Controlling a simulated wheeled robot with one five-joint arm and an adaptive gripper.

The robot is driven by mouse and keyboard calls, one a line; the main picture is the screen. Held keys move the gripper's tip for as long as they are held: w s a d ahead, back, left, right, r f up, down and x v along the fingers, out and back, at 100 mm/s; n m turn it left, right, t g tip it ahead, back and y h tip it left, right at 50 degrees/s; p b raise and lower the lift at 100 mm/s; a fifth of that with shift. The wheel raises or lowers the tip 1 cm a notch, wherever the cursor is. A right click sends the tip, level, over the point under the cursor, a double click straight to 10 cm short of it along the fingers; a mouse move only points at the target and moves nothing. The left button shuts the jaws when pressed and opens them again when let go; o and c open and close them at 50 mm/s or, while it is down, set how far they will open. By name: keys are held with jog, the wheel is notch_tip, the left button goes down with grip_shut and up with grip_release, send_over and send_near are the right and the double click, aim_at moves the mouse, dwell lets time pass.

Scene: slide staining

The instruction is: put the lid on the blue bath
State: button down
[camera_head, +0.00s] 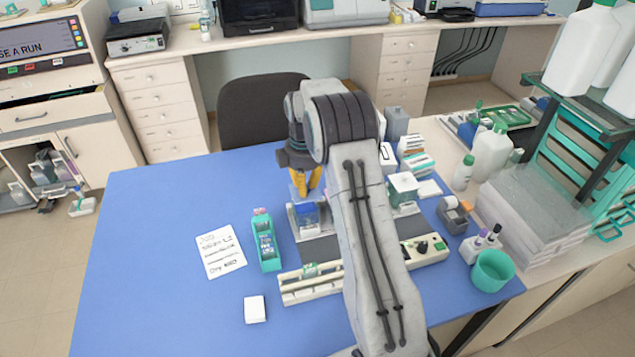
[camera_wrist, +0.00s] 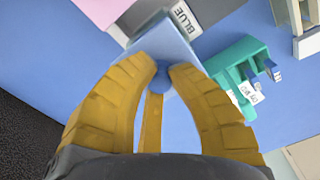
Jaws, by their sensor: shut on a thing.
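My gripper (camera_head: 305,187) is shut on the small blue knob (camera_wrist: 161,77) of a pale blue square lid (camera_wrist: 168,42), in the wrist view. In the head view the lid hangs below the yellow fingers, just above and behind the blue bath (camera_head: 308,218), a small clear box with blue inside. A white label reading BLUE (camera_wrist: 184,17) shows beside the lid in the wrist view. The lid hides most of the bath there, and I cannot tell whether they touch. The fingers show at close range in the wrist view (camera_wrist: 161,75).
A teal slide rack (camera_head: 266,242) stands left of the bath; it also shows in the wrist view (camera_wrist: 238,62). My arm hides part of the staining station. The blue table's left side is clear.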

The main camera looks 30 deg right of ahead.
jog(key=shift+f, duration=0.2)
jog(key=shift+f+b, duration=1.45)
jog(key=shift+f, duration=0.35)
jog(key=shift+f, duration=0.3)
jog(key=c, duration=1.2)
grip_release()
jog(key=shift+r, duration=0.15)
notch_tip(320, 180, up, 12)
jog(key=shift+s+f, duration=0.1)
